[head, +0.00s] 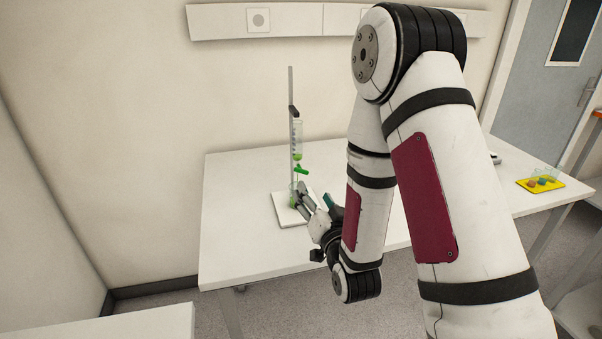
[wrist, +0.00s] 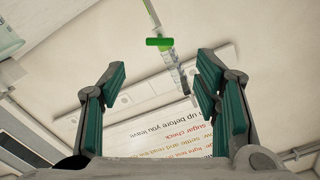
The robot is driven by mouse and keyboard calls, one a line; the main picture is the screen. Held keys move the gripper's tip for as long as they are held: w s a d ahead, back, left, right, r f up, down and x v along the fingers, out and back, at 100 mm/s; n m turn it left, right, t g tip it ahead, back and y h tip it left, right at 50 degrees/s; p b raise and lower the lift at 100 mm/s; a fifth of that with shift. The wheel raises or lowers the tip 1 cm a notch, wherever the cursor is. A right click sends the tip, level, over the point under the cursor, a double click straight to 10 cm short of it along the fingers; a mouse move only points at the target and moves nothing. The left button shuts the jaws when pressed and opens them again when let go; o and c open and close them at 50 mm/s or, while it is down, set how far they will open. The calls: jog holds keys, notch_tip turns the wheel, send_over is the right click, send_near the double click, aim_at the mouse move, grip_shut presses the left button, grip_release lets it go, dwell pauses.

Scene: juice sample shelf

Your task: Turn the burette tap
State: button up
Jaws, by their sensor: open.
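The burette (head: 297,138) is a clear tube with green liquid low in it, held upright on a thin grey stand rod (head: 291,88). Its green tap (head: 301,170) sits below the tube; the tap also shows in the wrist view (wrist: 159,42) as a bar lying across the picture. A small vessel with green contents (head: 292,198) stands under the tap, on the white stand base (head: 286,212). My gripper (head: 306,192) is low beside the vessel, below the tap. In the wrist view its teal-padded fingers are wide apart and empty, with the tap beyond their tips.
The white table (head: 240,240) is largely clear left of the stand. A yellow tray (head: 553,187) with small coloured items and clear cups is at the far right. A wall rail (head: 225,22) runs behind. A sign with text (wrist: 165,133) shows upside down in the wrist view.

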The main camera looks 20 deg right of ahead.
jog(key=b, duration=0.4)
send_near(302, 172)
jog(key=w, duration=0.3)
jog(key=w+b, duration=0.4)
jog(key=b, duration=0.4)
jog(key=shift+w, duration=1.75)
jog(key=c, duration=1.2)
